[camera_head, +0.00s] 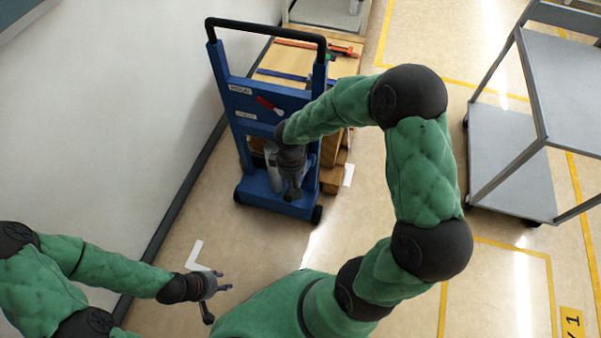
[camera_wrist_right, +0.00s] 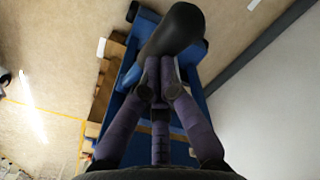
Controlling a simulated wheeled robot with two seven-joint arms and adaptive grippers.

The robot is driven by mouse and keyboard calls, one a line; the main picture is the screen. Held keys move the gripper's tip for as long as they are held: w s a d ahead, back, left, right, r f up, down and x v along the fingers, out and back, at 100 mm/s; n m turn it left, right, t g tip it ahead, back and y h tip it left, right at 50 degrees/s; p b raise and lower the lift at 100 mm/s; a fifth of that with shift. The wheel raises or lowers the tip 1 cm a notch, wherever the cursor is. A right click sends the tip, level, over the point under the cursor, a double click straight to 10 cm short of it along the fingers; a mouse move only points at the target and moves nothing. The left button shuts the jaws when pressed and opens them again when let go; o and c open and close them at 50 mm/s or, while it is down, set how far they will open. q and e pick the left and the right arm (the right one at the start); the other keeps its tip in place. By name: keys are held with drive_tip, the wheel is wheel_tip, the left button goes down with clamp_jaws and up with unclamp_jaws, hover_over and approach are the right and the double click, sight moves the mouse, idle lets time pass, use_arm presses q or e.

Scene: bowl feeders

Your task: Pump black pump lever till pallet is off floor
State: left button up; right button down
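The blue pump lift (camera_head: 262,95) stands upright by the wall, with a black top handle. A wooden pallet (camera_head: 333,180) shows partly behind its base; any gap to the floor is hidden. My right gripper (camera_head: 292,194) points down at the lift's lower front, beside a grey cylinder (camera_head: 273,168). In the right wrist view its fingers (camera_wrist_right: 160,88) are drawn together, tips against or just short of a dark rounded part (camera_wrist_right: 172,38), likely the black pump lever. I cannot tell whether they grip it. My left gripper (camera_head: 217,297) is open and empty, low over the floor.
A grey shelf cart (camera_head: 500,165) stands at the right. Boards with red and blue tools (camera_head: 305,58) lie behind the lift. The white wall (camera_head: 120,110) is close on the left. The floor in front of the lift is clear.

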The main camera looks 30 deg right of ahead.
sight(291, 191)
drive_tip(key=f+b, duration=0.1)
drive_tip(key=s+a+f+b, duration=0.1)
drive_tip(key=f, duration=0.1)
drive_tip(key=f+b, duration=0.1)
drive_tip(key=shift+s+a+f+b, duration=0.15)
drive_tip(key=shift+s+a+b, duration=0.15)
drive_tip(key=shift+s+a+f, duration=0.2)
drive_tip(key=shift+f, duration=0.25)
drive_tip(key=shift+s+a+f, duration=0.15)
drive_tip(key=shift+a+f, duration=0.05)
drive_tip(key=shift+f, duration=0.3)
wheel_tip(291, 191, down, 6)
drive_tip(key=a, duration=0.1)
drive_tip(key=shift+s+f, duration=0.2)
drive_tip(key=shift+s, duration=0.25)
